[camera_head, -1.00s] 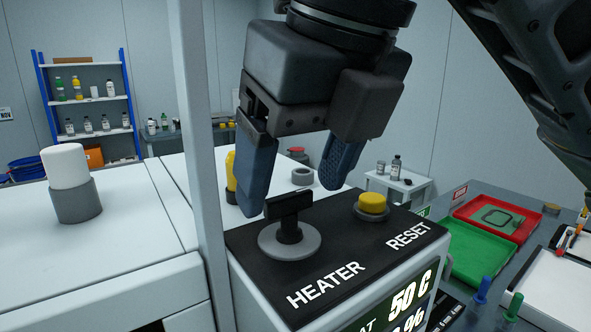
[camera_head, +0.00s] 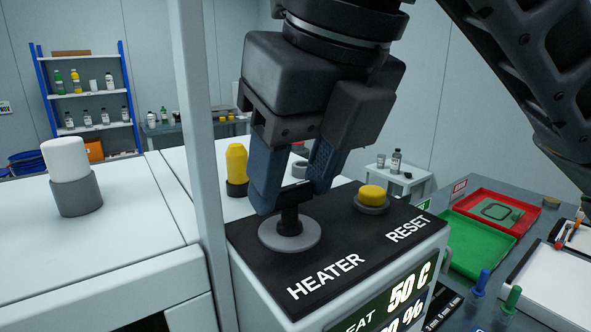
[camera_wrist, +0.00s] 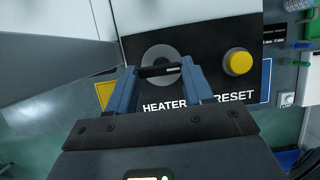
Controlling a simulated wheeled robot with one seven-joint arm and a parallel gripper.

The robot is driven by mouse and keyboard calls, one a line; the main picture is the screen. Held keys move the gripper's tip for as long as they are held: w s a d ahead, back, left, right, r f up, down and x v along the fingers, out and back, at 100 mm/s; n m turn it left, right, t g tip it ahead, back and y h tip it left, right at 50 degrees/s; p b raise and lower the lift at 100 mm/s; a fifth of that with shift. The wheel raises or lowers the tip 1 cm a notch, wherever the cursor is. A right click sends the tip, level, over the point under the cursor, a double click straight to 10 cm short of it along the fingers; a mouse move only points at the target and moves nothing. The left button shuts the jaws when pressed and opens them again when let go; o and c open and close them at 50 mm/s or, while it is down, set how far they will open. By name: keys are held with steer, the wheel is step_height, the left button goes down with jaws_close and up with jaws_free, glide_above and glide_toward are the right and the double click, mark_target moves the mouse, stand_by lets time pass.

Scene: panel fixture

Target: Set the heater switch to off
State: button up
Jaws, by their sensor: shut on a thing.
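The heater switch (camera_head: 290,222) is a black T-shaped knob on a round grey base, above the white word HEATER on the black panel top. My gripper (camera_head: 296,186) is above the base, with its blue fingers shut on the switch's handle, one on each side. The fingers hide most of the handle in the head view. In the wrist view, the handle (camera_wrist: 160,71) lies crosswise between the two fingers (camera_wrist: 161,76), and the grey base shows behind it. I cannot read any on or off marks.
A yellow RESET button (camera_head: 372,196) sits right of the switch on the same panel. A grey upright post (camera_head: 199,150) stands close on the left. A yellow-capped thing (camera_head: 236,165) is behind the panel. Red (camera_head: 528,215) and green trays (camera_head: 476,246) lie at the right.

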steer(key=shift+f+n+b, duration=0.15)
steer(key=shift+n+b, duration=0.15)
steer(key=shift+b, duration=0.25)
steer(key=shift+d+b, duration=0.1)
steer(key=shift+b, duration=0.25)
steer(key=n+b, duration=0.2)
steer(key=b, duration=0.1)
steer(key=shift+w+f+g+y, duration=0.15)
steer(key=shift+g+y, duration=0.25)
steer(key=n+b, duration=0.1)
steer(key=n, duration=0.1)
steer(key=n+g+y+b, duration=0.1)
steer(key=n+b, duration=0.1)
steer(key=n, duration=0.1)
steer(key=shift+w+d+g, duration=0.15)
steer(key=shift+g, duration=0.15)
steer(key=n, duration=0.1)
steer(key=n+g, duration=0.1)
steer(key=n, duration=0.1)
steer(key=n+g, duration=0.1)
steer(key=n, duration=0.1)
steer(key=shift+w+r+b, duration=0.2)
steer(key=shift+r+b, duration=0.1)
steer(key=shift+b, duration=0.1)
steer(key=n+g, duration=0.1)
steer(key=n, duration=0.4)
steer(key=shift+w+g+h+p, duration=0.15)
steer(key=shift+g+h+p, duration=0.2)
steer(key=shift+g+h, duration=0.05)
steer(key=shift+n, duration=0.3)
